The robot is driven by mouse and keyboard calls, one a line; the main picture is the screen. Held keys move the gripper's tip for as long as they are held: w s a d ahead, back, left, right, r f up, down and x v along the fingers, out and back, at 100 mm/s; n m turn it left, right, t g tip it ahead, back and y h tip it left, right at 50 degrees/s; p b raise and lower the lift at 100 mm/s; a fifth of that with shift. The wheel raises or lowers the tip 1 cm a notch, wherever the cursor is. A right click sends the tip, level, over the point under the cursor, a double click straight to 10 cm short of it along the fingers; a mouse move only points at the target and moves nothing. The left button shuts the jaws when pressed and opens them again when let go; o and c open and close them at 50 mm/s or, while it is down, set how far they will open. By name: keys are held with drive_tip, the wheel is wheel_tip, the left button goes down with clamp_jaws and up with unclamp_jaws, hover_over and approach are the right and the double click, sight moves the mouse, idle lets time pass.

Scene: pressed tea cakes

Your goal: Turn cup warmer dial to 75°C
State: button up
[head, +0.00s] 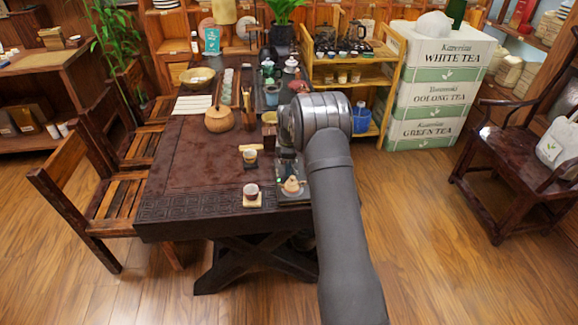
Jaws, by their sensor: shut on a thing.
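The cup warmer (294,199) is a dark, flat unit at the table's front right edge. A small tan, pointed piece (292,185) sits on it, and a tiny green light shows at its left. My gripper (287,158) points down over the back of the warmer, partly hidden by my grey wrist. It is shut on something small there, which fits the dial. The fingertips, the dial and its marks are too small or covered to read, so I cannot tell the set temperature.
Two small cups (251,190) (250,157) stand on wooden coasters just left of the warmer. The table's (190,160) left middle is clear. A wooden chair (110,205) is at the left.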

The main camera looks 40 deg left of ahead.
drive_tip(key=shift+m, duration=0.4)
drive_tip(key=m, duration=1.3)
drive_tip(key=shift+w+m, duration=0.1)
drive_tip(key=shift+m, duration=0.2)
drive_tip(key=m, duration=0.4)
drive_tip(key=shift+m, duration=0.3)
drive_tip(key=m, duration=0.4)
drive_tip(key=shift+m, duration=0.4)
drive_tip(key=o, duration=1)
